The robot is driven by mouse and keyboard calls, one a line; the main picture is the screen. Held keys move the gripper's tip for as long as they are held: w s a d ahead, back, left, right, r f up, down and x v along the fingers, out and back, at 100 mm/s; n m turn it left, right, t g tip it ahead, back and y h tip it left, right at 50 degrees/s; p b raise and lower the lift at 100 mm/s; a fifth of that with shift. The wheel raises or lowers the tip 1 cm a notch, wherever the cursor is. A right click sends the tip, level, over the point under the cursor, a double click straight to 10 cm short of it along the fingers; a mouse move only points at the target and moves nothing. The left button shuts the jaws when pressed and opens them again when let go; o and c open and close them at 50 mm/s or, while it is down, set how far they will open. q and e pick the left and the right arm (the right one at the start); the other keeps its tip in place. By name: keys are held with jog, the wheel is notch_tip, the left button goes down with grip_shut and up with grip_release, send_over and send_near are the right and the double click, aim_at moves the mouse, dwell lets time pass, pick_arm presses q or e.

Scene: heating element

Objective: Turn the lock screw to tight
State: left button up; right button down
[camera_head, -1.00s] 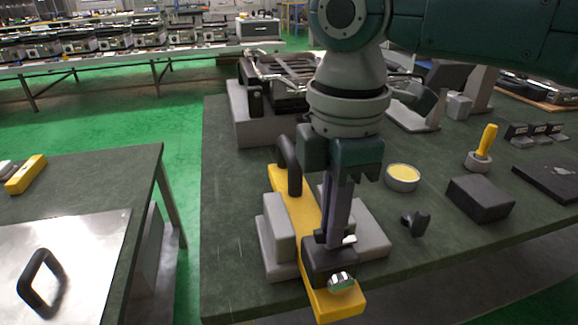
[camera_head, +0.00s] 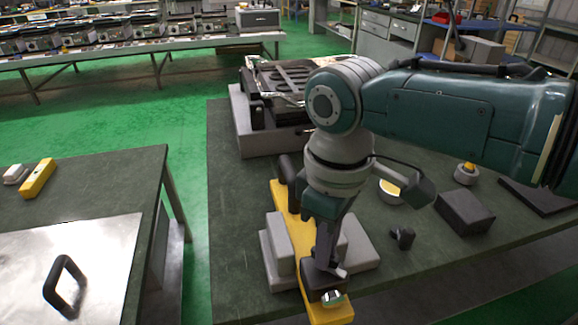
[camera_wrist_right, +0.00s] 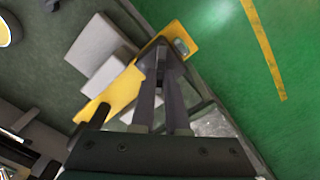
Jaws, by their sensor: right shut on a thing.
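A yellow bar (camera_head: 288,205) lies between two grey blocks at the front of the green-topped table. A black block (camera_head: 318,282) sits on its near end, with a shiny metal piece (camera_head: 333,298) at its front. My right gripper (camera_head: 325,264) reaches down to the top of this block and is shut on the lock screw there. The fingers hide most of the screw, so its turn angle cannot be read. In the right wrist view the fingertips (camera_wrist_right: 163,62) come together at the black block on the yellow bar (camera_wrist_right: 112,100). My left gripper is not in view.
Grey blocks (camera_head: 358,245) flank the bar. A black knob (camera_head: 403,237), a dark box (camera_head: 464,211) and a round cup with yellow inside (camera_head: 389,190) stand to the right. A metal-topped device (camera_head: 285,90) stands behind. The left table holds a metal plate (camera_head: 110,240) with a black handle.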

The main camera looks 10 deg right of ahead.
jog(key=m+p, duration=0.2)
jog(key=m, duration=0.2)
jog(key=shift+r+m, duration=0.1)
jog(key=shift+m, duration=0.2)
jog(key=shift+m+p, duration=0.4)
jog(key=shift+m, duration=1.5)
jog(key=c, duration=0.9)
grip_release()
notch_tip(320, 180, up, 10)
jog(key=p, duration=0.5)
